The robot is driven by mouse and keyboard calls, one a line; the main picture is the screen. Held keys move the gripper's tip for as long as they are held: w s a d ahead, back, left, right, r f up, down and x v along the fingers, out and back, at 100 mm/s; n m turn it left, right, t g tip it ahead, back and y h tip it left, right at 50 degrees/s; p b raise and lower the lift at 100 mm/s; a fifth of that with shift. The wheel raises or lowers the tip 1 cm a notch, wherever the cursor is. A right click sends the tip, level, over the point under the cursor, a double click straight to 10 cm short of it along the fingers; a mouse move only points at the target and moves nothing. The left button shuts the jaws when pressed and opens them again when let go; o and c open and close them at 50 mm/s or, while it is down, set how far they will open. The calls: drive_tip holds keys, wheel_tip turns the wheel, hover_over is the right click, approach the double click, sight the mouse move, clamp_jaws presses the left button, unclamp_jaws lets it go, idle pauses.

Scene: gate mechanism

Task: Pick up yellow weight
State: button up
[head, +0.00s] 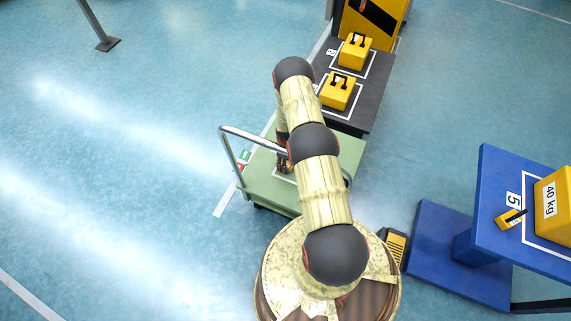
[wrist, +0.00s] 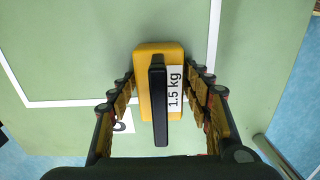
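A yellow weight (wrist: 146,90) with a black bar handle (wrist: 158,100) and a "1.5 kg" label stands on a green surface with a white outline in the wrist view. My gripper (wrist: 163,76) is open, with one finger on each side of the weight. A narrow gap shows between each finger and the weight. In the head view my gripper (head: 284,164) is over the green cart (head: 262,187), mostly hidden behind my arm. The weight there is too small and covered to make out clearly.
The cart has a metal push handle (head: 250,136). Two yellow weights, a nearer one (head: 336,96) and a farther one (head: 352,54), stand on a dark table (head: 358,120). A blue table (head: 490,180) at right holds a "40 kg" yellow block (head: 555,205). Floor at left is mostly clear.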

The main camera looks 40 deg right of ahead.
clamp_jaws()
idle(0.5)
drive_tip(key=shift+w, duration=0.1)
idle(0.4)
